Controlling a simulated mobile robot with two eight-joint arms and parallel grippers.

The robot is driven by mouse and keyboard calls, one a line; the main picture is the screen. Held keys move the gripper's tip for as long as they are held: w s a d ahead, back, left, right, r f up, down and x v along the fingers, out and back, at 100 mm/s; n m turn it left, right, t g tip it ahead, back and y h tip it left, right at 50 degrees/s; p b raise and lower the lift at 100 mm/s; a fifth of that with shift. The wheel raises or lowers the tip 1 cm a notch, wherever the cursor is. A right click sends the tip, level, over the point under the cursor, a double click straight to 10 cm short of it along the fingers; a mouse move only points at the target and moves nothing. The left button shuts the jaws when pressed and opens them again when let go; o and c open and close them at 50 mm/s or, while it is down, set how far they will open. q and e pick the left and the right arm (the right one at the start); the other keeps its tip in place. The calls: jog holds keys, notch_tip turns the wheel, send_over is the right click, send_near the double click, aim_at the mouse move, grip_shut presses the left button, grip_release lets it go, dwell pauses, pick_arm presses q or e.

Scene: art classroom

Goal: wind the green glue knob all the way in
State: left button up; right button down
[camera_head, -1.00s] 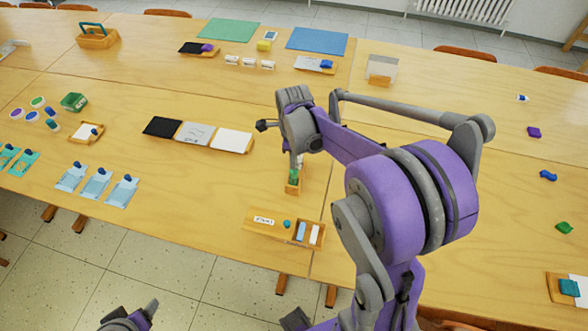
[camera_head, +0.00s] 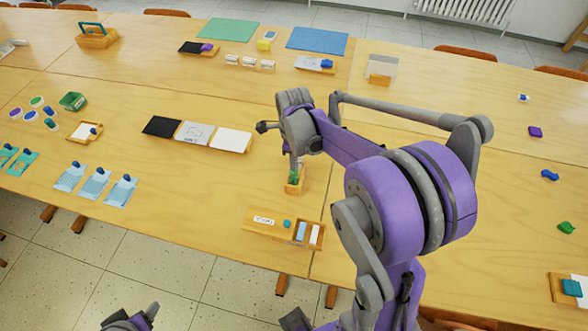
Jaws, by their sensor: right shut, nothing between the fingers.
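A small green piece (camera_head: 293,178), which looks like the glue knob, sits in a small wooden holder (camera_head: 294,189) near the table's front edge. My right gripper (camera_head: 294,168) points down right over it, shut with nothing held. The fingertips are small and partly cover the green piece, so I cannot tell whether they touch it. How far in the knob is cannot be made out. My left gripper (camera_head: 132,320) shows only in part at the bottom edge, below the table, far from the holder; its jaws are unclear.
A wooden tray (camera_head: 258,231) with a label, a teal round piece and pale blocks lies in front of the holder. Black, grey and white panels (camera_head: 196,133) lie to the left. Blue cards (camera_head: 96,184) lie further left. Bare table surrounds the holder.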

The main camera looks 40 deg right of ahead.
jog(key=shift+f, duration=0.35)
jog(key=shift+r, duration=0.25)
jog(key=shift+r, duration=0.3)
grip_release()
dwell(0.6)
dwell(0.5)
